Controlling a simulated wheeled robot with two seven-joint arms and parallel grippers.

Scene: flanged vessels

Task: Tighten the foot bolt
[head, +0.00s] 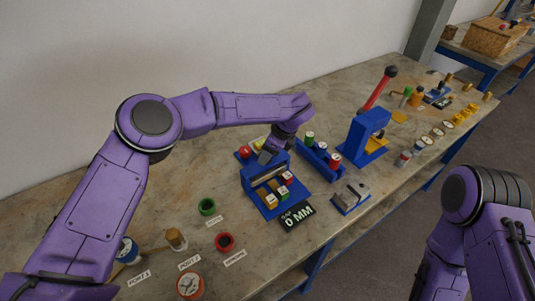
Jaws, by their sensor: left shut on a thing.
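My left arm reaches in from the left, and its gripper (267,155) points down at the back of a blue fixture (257,184). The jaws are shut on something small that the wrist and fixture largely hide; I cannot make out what. The fixture has a grey bar across it and several colour-topped blocks at its front. A black sign (298,216) reading "GAP 0 MM" stands before it. I cannot pick out the foot bolt for certain. My right arm shows at the lower right, but its gripper is out of view.
A blue rack (318,160) with coloured-top cylinders and a blue press (366,135) with a red lever stand right of the fixture. A grey vise-like block (350,197) lies in front. Green (207,206) and red (225,242) rings and labelled posts lie to the left.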

